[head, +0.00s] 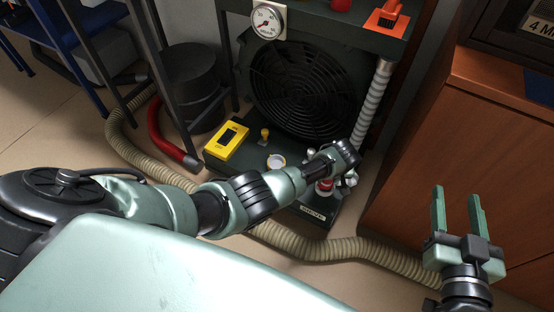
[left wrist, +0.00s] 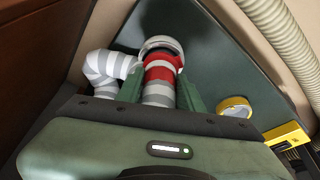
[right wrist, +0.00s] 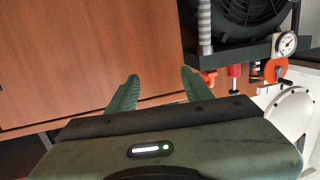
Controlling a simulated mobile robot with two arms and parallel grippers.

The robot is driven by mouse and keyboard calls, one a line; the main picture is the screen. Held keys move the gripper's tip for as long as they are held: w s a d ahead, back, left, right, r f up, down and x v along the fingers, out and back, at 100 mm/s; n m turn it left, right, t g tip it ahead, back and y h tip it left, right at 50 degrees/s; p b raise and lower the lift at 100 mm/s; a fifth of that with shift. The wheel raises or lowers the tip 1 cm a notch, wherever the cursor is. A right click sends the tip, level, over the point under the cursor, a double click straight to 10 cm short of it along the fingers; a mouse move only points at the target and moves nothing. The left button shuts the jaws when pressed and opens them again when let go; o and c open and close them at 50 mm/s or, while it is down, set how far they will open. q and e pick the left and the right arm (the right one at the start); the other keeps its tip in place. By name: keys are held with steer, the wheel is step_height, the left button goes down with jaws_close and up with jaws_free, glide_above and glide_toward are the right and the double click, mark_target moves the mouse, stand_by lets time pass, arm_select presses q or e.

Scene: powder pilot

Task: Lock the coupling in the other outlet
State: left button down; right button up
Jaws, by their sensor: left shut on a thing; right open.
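The coupling (left wrist: 162,68) has a red band and grey-and-white stripes. It stands at a pale round outlet collar (left wrist: 160,44) on the dark green base. A striped elbow hose (left wrist: 105,70) is beside it. My left gripper (left wrist: 160,90) is shut on the coupling; in the head view (head: 335,165) its wrist hides most of it, with a red bit (head: 325,184) showing. Whether the coupling is locked cannot be told. A second outlet with a yellow rim (left wrist: 235,106) is empty nearby, also in the head view (head: 275,161). My right gripper (head: 455,192) is open and empty, well to the right.
A yellow box (head: 227,139) and a small yellow knob (head: 265,134) are on the base. A large fan (head: 300,88) stands behind. A beige hose (head: 330,247) runs across the floor in front. A wooden cabinet (head: 420,160) bounds the right. A red hose end (head: 172,140) lies left.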

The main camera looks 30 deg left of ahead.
steer(key=shift+r, duration=0.1)
arm_select(q)
steer(key=shift+f, duration=0.1)
arm_select(e)
steer(key=shift+w+a+r, duration=0.1)
steer(key=shift+r, duration=0.15)
arm_select(q)
steer(key=shift+f+b, duration=0.25)
steer(key=shift+b, duration=0.05)
arm_select(e)
steer(key=shift+a+r+t+y, duration=0.15)
steer(key=shift+r+t+y, duration=0.15)
steer(key=shift+r+t, duration=0.55)
arm_select(q)
steer(key=c, duration=0.8)
jaws_free()
steer(key=shift+c, duration=0.2)
arm_select(e)
steer(key=shift+r, duration=0.15)
arm_select(q)
steer(key=shift+c, duration=1.3)
